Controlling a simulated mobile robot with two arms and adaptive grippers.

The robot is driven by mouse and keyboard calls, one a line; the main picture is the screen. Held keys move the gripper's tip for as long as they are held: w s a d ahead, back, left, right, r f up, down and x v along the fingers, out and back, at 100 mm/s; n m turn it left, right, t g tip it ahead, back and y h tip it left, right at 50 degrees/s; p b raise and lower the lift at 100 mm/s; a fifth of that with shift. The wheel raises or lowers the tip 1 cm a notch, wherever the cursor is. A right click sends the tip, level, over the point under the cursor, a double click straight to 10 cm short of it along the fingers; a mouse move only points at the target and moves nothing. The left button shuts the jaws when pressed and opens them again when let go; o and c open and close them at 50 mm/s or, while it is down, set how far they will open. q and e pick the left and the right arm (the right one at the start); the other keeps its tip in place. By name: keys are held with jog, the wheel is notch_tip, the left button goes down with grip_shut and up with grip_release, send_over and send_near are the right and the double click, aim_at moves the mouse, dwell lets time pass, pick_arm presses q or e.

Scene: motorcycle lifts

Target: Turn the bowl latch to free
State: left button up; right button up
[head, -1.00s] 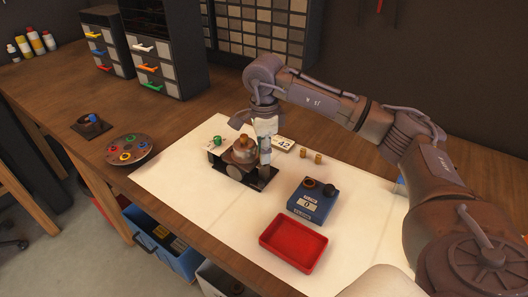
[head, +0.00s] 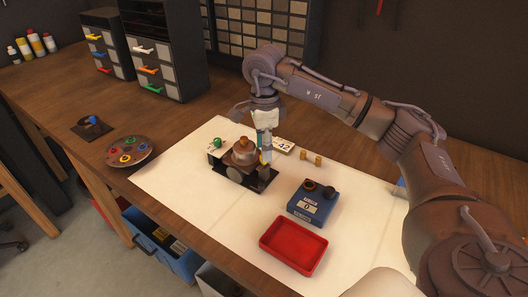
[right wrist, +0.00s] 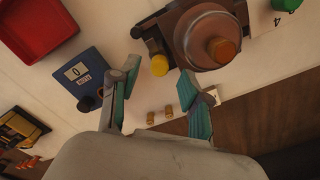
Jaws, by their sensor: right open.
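The bowl unit has a brown round bowl (head: 243,152) with a copper-coloured knob on top and stands on a black base (head: 262,182). It also shows in the right wrist view (right wrist: 205,38). A yellow knob (right wrist: 159,65), which may be the latch handle, sticks out at the bowl's edge. My right gripper (head: 265,150) is at the bowl's right side, pointing down. In the right wrist view its teal fingers (right wrist: 158,78) are apart, with the yellow knob in line with the gap. I cannot tell whether they touch it. My left gripper is out of view.
A blue scale (head: 313,207) and a red tray (head: 293,246) are to the right and front. Two small brass pieces (head: 311,156) and a card marked 42 (head: 283,146) lie behind. A round dish of rings (head: 128,152) is at left. The pale mat's front left is clear.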

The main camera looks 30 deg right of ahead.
notch_tip(320, 180, up, 10)
jog(key=shift+f, duration=0.15)
dwell(0.6)
